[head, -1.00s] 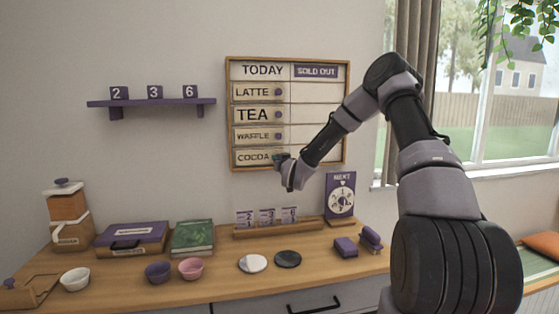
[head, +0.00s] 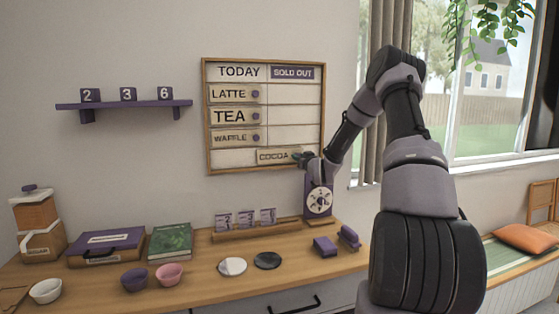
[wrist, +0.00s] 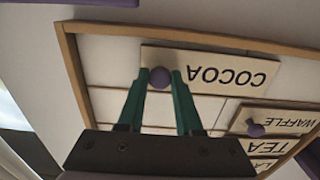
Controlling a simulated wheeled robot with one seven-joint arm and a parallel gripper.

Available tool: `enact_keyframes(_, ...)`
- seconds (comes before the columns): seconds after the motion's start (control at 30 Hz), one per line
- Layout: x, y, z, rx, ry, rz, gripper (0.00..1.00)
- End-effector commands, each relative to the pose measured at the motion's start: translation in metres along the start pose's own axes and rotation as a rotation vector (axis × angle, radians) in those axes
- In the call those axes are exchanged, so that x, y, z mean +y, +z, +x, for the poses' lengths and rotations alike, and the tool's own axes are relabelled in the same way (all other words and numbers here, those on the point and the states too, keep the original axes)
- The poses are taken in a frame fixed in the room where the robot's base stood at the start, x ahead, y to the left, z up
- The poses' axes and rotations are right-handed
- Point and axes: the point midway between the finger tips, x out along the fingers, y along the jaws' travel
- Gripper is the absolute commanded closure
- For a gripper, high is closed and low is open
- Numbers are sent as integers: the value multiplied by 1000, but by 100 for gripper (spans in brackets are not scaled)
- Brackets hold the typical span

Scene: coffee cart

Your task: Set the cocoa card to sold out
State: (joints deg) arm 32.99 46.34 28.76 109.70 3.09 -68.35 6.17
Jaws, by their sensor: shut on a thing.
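The menu board (head: 265,173) hangs on the wall with a TODAY column and a purple SOLD OUT heading (head: 293,72) over the right column. The cocoa card (head: 272,157) is in the bottom row, partway across, overlapping the middle divider. My gripper (head: 300,157) is at the card's right end, shut on its purple knob (wrist: 159,78). In the wrist view the green fingers of my gripper (wrist: 160,82) stand on both sides of the knob, and the cocoa card (wrist: 235,73) appears upside down. The latte, tea and waffle cards (head: 229,138) sit in the left column.
Below the board, a wooden rack (head: 240,234) holds small cards, and a purple dial stand (head: 319,200) stands close under my gripper. The right column's upper rows are empty. A purple shelf (head: 125,105) with number blocks hangs at left.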

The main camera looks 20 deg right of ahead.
Motion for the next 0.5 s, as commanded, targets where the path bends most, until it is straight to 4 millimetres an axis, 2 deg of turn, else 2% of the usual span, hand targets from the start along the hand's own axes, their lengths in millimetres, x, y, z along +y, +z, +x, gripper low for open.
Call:
enact_keyframes(0.03, 16, 1, 0, -1, 4, -1, 100)
enact_keyframes(0.1, 33, 1, 0, 0, 5, -1, 100)
enact_keyframes(0.2, 52, 1, 0, -1, 3, 0, 100)
enact_keyframes(0.33, 70, 1, 0, 0, 2, 0, 100)
enact_keyframes(0.5, 81, 1, 0, -1, 2, 1, 100)
